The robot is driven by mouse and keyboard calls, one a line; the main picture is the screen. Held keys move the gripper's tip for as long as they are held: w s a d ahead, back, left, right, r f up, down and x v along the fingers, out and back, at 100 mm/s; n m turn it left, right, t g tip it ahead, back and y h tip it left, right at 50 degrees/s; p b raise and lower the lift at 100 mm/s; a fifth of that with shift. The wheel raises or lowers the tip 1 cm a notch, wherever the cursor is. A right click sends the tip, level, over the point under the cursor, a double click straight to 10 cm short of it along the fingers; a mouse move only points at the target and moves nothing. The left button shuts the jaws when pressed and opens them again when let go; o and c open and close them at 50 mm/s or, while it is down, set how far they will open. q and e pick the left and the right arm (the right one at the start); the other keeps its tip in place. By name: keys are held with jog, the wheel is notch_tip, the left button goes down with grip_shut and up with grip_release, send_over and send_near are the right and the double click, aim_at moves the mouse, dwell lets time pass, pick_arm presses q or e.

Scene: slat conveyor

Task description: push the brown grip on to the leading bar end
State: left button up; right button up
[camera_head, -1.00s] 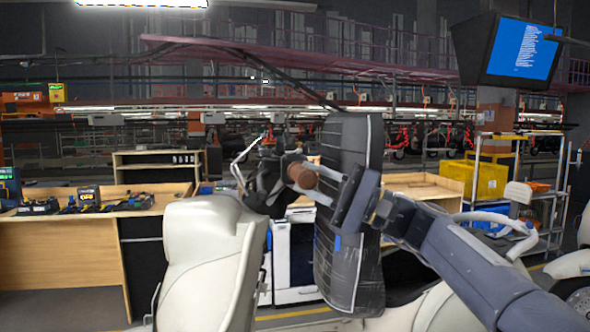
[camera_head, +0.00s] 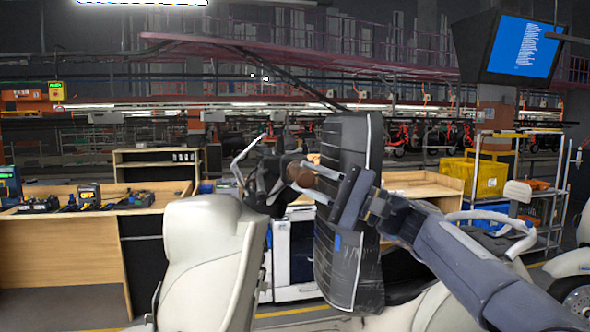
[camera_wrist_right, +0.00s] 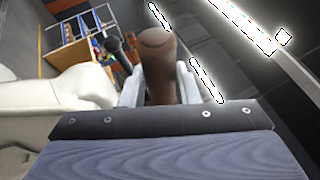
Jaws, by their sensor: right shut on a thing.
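My right gripper (camera_head: 324,190) is shut on the grip. In the right wrist view the grip (camera_wrist_right: 157,50) stands out between the two pale fingers, its rounded end pointing away from my wrist. The bar end is not clearly visible behind the grip, so I cannot tell whether they touch. My left gripper is not in view.
A tall black padded panel (camera_head: 345,240) is behind my right gripper. Another scooter's wheel (camera_head: 575,300) shows at right. A wooden bench (camera_head: 60,255) stands at left and a yellow bin (camera_head: 488,178) at right.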

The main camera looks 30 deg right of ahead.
jog(key=shift+w+d, duration=0.25)
jog(key=shift+w, duration=0.45)
jog(key=o, duration=1)
jog(key=shift+c, duration=0.2)
jog(key=shift+f, duration=0.1)
jog(key=shift+s+d+f, duration=0.1)
jog(key=shift+d+f, duration=0.05)
jog(key=shift+d, duration=0.1)
jog(key=b+v, duration=0.2)
jog(key=v, duration=0.5)
jog(key=shift+b, duration=0.3)
jog(key=shift+s, duration=0.1)
